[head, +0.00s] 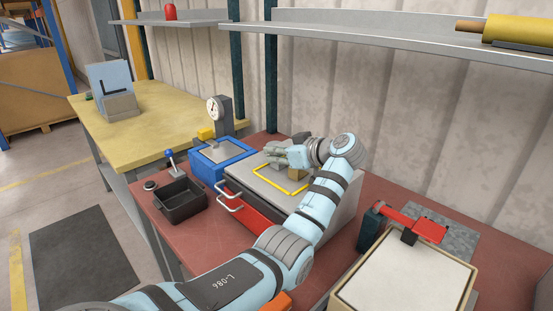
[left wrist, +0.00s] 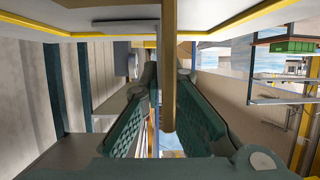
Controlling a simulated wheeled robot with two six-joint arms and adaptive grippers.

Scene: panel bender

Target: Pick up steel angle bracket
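My left gripper (head: 284,154) is low over the grey top of the machine with the red front, inside or near a yellow outline (head: 297,191). In the left wrist view its two green-padded fingers (left wrist: 167,118) are open. A narrow brown upright piece (left wrist: 168,60), seen edge-on and probably the steel angle bracket, stands between the fingers with gaps on both sides. In the head view a brownish part (head: 290,172) shows beside the gripper, partly hidden by it; its full shape cannot be told. My right gripper is not in view.
A blue tray (head: 222,158), a dial gauge stand (head: 220,115) and a black bin (head: 180,201) are left of the machine. A red-handled tool (head: 410,222) and a cream-rimmed tray (head: 343,301) are at right. A grey shelf (head: 380,30) runs above.

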